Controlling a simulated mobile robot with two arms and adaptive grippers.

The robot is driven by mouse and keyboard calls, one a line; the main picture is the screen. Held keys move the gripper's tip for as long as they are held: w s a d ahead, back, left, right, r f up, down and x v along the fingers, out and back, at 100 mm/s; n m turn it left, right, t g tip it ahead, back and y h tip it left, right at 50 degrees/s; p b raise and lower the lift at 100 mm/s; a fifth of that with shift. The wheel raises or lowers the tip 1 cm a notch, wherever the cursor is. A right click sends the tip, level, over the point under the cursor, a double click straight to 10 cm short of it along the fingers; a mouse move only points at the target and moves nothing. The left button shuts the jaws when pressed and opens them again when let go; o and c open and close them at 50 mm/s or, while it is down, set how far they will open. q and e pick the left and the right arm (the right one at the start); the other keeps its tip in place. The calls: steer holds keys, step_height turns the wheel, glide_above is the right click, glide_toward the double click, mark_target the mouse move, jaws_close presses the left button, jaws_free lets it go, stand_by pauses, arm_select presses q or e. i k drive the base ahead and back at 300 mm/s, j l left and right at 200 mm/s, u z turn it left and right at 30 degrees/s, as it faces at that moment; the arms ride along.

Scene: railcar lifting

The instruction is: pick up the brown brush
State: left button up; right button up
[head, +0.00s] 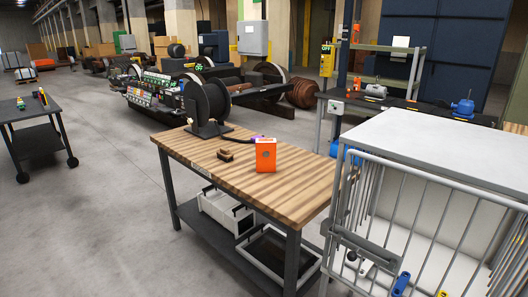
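The brown brush (226,155) lies on the wooden top of the workbench (287,197), left of an orange box (265,155). It is small and dark brown, and nothing grips it. Neither of my grippers is in the head view.
A dark cable reel (207,103) stands at the bench's back corner. White and dark bins sit on the lower shelf. A white-topped barred cage (430,150) stands close on the right. A dark cart (32,118) is at the left, with open floor (120,200) between it and the bench.

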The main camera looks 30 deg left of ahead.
mark_target(224, 154)
steer(key=i+j+z, duration=0.3)
steer(key=j, duration=0.45)
steer(key=j+z, duration=0.25)
steer(key=j, duration=0.5)
steer(key=i+j+z, duration=0.1)
steer(key=j+z, duration=0.2)
steer(key=j, duration=0.55)
